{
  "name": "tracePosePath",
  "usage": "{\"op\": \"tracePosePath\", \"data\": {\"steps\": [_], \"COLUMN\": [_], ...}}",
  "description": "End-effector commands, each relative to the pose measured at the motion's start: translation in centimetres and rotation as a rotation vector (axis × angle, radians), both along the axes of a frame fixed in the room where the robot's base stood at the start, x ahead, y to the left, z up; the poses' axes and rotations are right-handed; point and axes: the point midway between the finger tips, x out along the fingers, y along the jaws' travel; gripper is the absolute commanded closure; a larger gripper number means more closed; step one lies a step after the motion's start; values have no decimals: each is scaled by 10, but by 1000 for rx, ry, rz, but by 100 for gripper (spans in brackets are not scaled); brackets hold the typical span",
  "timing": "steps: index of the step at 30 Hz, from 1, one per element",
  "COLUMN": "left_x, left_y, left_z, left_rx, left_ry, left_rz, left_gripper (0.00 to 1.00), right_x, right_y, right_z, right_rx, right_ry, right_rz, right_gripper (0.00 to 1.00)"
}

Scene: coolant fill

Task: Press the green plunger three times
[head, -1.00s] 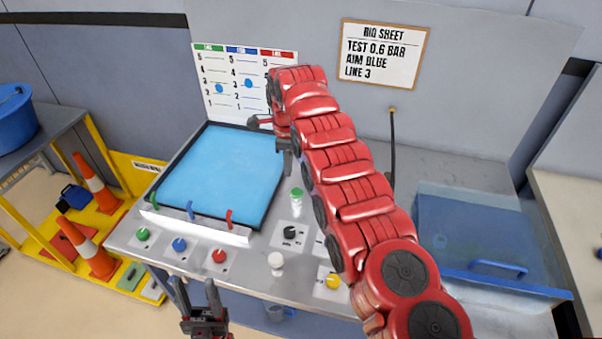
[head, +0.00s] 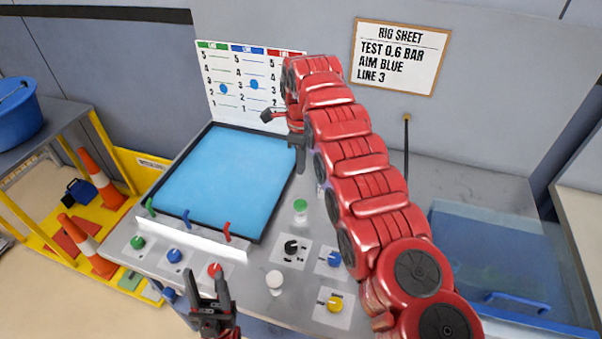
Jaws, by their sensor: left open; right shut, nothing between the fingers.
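The green plunger (head: 300,206) stands upright on the bench, to the right of the blue panel, with its green cap on top. My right gripper (head: 300,165) hangs from the red arm, pointing down above and behind the green cap in the picture; it is shut and empty, and it appears apart from the cap. My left gripper (head: 208,288) is open and empty at the bench's front edge, fingers pointing up. A green knob (head: 137,242) also sits at the front left of the bench.
A blue panel (head: 225,185) has coloured levers along its front. A clear-lidded blue bin (head: 500,260) is at right. A rig sheet (head: 395,55) hangs behind.

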Motion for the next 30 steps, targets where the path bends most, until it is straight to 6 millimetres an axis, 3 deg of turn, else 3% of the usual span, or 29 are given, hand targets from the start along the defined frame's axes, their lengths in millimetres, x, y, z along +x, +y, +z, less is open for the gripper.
{"op": "tracePosePath", "data": {"steps": [1,7,12,19,24,30], "left_x": [0,0,0,0,0,0], "left_y": [0,0,0,0,0,0], "left_z": [-12,-47,-54,-23,-28,-28], "left_rx": [0,0,0,0,0,0], "left_ry": [0,0,0,0,0,0], "left_rz": [0,0,0,0,0,0], "left_gripper": [50,50,50,50,50,50], "right_x": [0,0,-1,-2,-1,0], "right_y": [0,0,-1,-1,0,0], "right_z": [-13,-46,-68,-105,-124,-128], "right_rx": [0,0,-2,-2,-1,-1], "right_ry": [1,0,5,7,1,0], "right_rz": [0,0,-1,-1,0,0], "right_gripper": [100,100,100,100,100,100]}}
